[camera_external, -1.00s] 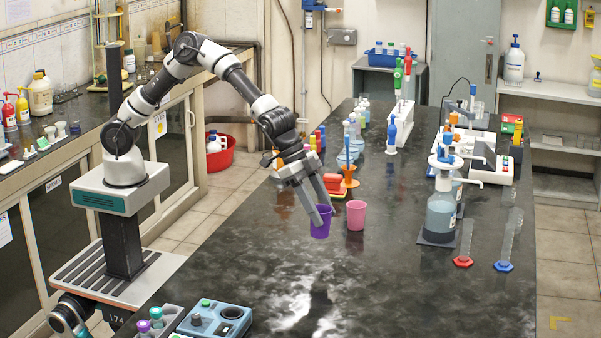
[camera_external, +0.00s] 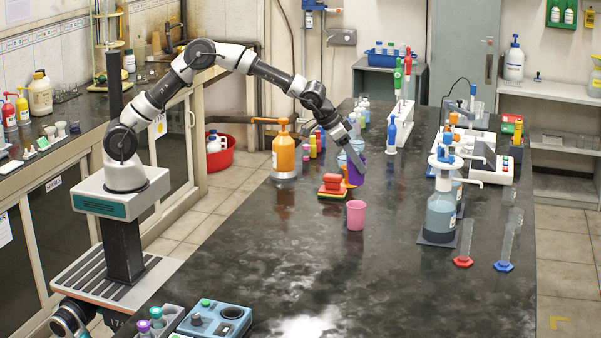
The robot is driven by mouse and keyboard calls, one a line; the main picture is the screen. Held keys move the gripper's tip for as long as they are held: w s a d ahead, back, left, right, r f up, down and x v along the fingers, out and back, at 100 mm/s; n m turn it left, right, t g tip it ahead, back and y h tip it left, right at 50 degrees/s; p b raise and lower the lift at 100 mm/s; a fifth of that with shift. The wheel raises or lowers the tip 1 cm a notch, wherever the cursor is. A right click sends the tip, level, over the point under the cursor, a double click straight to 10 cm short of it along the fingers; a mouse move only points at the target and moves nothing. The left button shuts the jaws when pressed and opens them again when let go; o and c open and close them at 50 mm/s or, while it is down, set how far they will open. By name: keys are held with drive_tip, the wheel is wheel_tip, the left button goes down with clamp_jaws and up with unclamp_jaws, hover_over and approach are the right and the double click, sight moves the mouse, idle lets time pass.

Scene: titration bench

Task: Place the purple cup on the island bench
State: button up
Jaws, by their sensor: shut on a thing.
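The purple cup (camera_external: 357,170) is in the middle of the external view, upright or nearly so. My gripper (camera_external: 355,158) reaches down from the upper left and is shut on it. The island bench (camera_external: 250,265) is a long dark mottled top below the cup. I cannot tell whether the cup's base touches the bench or hangs just above it. The cup partly hides an orange item (camera_external: 346,183) beside it.
A pink cup (camera_external: 356,215) stands in front of the purple one. The front middle is clear.

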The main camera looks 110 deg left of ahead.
wheel_tip(320, 180, down, 9)
drive_tip(key=shift+f+b, duration=0.2)
drive_tip(key=shift+b, duration=0.15)
drive_tip(key=shift+f, duration=0.2)
drive_tip(key=o, duration=1)
drive_tip(key=shift+s+d+r, duration=0.1)
drive_tip(key=shift+r, duration=0.4)
drive_tip(key=v, duration=1.1)
